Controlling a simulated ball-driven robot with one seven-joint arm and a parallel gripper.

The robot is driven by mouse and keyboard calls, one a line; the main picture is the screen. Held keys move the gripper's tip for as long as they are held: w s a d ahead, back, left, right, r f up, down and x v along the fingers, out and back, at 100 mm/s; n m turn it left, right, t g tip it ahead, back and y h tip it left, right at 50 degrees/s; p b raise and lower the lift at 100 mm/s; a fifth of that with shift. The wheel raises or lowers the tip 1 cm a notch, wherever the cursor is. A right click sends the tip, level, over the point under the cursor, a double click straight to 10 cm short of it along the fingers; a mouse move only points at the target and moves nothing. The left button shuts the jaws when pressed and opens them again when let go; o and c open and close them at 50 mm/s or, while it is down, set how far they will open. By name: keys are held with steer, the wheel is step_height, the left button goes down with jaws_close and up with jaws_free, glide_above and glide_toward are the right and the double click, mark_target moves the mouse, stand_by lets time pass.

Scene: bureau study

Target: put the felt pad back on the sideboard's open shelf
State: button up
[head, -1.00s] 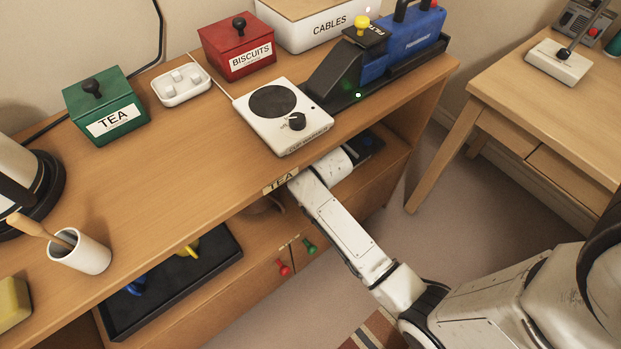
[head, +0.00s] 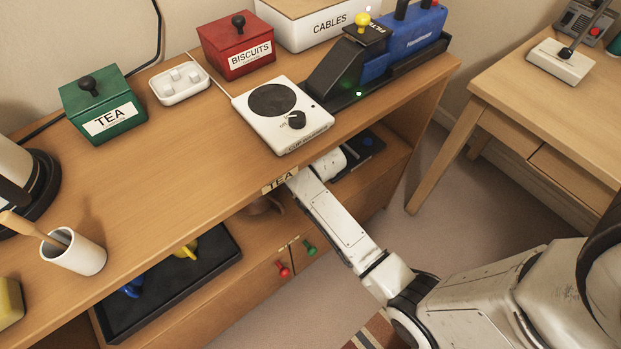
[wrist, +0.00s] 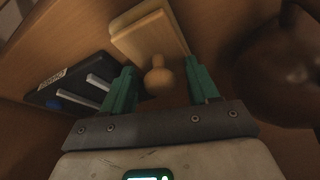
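My gripper (wrist: 158,78) is inside the sideboard's open shelf (head: 385,165), hidden under the top in the head view. Its green fingers are open. In the wrist view a tan, layered rectangular block (wrist: 150,35) with a round wooden knob (wrist: 158,82) lies ahead. It looks like the felt pad, though I cannot confirm that. The knob is between the fingers, with a visible gap on each side. The block is not visible in the head view.
A dark labelled case (wrist: 75,85) with white bars lies left of the fingers. A rounded brown object (wrist: 275,65) is close on the right. The sideboard top (head: 180,165) overhangs my arm and carries a cup warmer (head: 283,115). A black tray (head: 165,285) is lower left.

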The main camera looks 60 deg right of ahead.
steer(key=shift+a+r+p, duration=0.1)
steer(key=shift+r+p, duration=0.2)
steer(key=shift+r, duration=0.25)
steer(key=s+a+r+n+g, duration=0.1)
steer(key=s+a+r+n, duration=0.1)
steer(key=s, duration=0.4)
steer(key=s+a+r+n+y+p, duration=0.1)
steer(key=s+a+r+n, duration=0.1)
steer(key=s+a+r, duration=0.2)
steer(key=s+a+r+n+g+y+p, duration=0.1)
steer(key=s+a+r+n, duration=0.1)
steer(key=s+a, duration=0.5)
steer(key=s+r, duration=0.1)
steer(key=s, duration=0.2)
steer(key=shift+g, duration=0.3)
steer(key=shift+o, duration=0.5)
